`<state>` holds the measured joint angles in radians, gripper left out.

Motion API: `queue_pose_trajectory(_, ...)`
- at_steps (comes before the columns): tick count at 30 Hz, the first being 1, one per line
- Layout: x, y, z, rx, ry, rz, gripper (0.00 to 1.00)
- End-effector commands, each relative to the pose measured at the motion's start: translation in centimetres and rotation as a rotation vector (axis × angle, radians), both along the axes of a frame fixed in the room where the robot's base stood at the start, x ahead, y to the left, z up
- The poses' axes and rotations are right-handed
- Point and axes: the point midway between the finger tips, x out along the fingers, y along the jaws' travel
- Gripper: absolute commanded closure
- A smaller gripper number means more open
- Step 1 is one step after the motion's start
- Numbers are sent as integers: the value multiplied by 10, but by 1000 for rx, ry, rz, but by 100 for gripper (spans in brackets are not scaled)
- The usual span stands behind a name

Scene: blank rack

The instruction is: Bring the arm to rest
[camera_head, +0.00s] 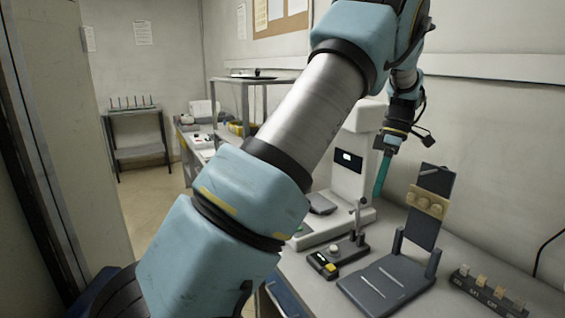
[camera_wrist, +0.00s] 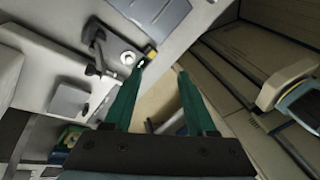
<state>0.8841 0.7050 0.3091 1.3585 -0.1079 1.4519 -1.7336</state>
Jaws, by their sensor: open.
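My gripper (camera_head: 381,176) hangs at the end of my raised arm, with its teal fingers pointing down above the bench, in front of the white machine. In the wrist view my gripper (camera_wrist: 162,70) shows two teal fingers spread apart with nothing between them. My blue and grey arm crosses the middle of the head view and hides part of the bench and the room behind.
A white machine (camera_head: 351,150) stands on the bench (camera_head: 325,292). A dark rack (camera_head: 388,284) with an upright back holds several tan round pieces. A small yellow-black device (camera_head: 323,265) and a row of small blocks (camera_head: 487,290) sit nearby. A shelf table (camera_head: 138,153) stands far left.

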Motion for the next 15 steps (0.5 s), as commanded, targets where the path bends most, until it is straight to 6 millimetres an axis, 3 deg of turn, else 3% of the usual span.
queue_pose_trajectory(8,9,74,-6,-145,21,-182,43)
queue_pose_trajectory(12,3,132,-12,-244,5,-352,43)
queue_pose_trajectory(15,-14,180,-19,-314,-25,-529,43)
